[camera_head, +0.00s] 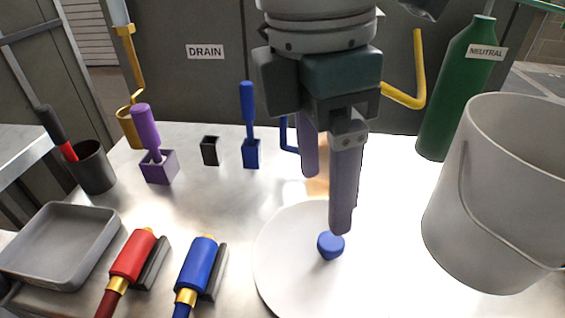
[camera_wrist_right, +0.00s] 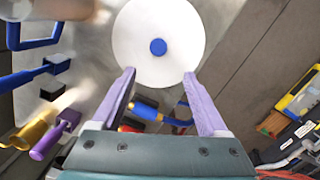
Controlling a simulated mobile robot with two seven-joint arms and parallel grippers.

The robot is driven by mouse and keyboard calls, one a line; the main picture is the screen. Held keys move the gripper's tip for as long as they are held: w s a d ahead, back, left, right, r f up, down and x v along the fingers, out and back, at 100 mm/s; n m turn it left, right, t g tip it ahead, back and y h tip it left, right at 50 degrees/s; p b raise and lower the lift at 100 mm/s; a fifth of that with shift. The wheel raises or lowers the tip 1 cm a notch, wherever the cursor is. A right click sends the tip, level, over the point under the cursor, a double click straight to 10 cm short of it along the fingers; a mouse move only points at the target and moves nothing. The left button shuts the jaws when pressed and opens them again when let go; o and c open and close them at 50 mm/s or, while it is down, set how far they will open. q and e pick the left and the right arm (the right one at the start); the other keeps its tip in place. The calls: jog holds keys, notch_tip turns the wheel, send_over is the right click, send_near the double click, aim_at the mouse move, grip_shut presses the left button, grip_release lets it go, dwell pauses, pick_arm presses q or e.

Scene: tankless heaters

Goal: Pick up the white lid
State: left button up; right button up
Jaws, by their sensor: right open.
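The white lid (camera_head: 285,262) is a round flat disc with a blue knob (camera_head: 330,245) on its top. It lies on the shiny metal table at the front centre. In the right wrist view the lid (camera_wrist_right: 135,30) shows whole, with its knob (camera_wrist_right: 157,46) at its middle. My right gripper (camera_head: 326,203) is open and empty. It points down over the far part of the lid, its purple fingers apart. In the right wrist view the knob lies beyond the fingertips (camera_wrist_right: 159,74), roughly centred between them. My left gripper is not in view.
A grey bucket (camera_head: 495,205) stands right of the lid, with a green bottle (camera_head: 452,100) behind it. Red (camera_head: 133,255) and blue (camera_head: 197,262) handled tools lie left of the lid, beside a grey tray (camera_head: 60,245). A purple tool (camera_head: 148,130) and small holders stand farther back.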

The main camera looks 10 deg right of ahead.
aim_at(332, 240)
jog(key=f, duration=0.2)
jog(key=d+f+b, duration=0.1)
jog(key=f, duration=0.3)
jog(key=d+f+b, duration=0.1)
jog(key=f, duration=0.3)
jog(key=shift+w+d+b, duration=0.15)
jog(key=shift+w+b, duration=0.15)
jog(key=shift+c, duration=0.4)
grip_shut()
dwell(0.6)
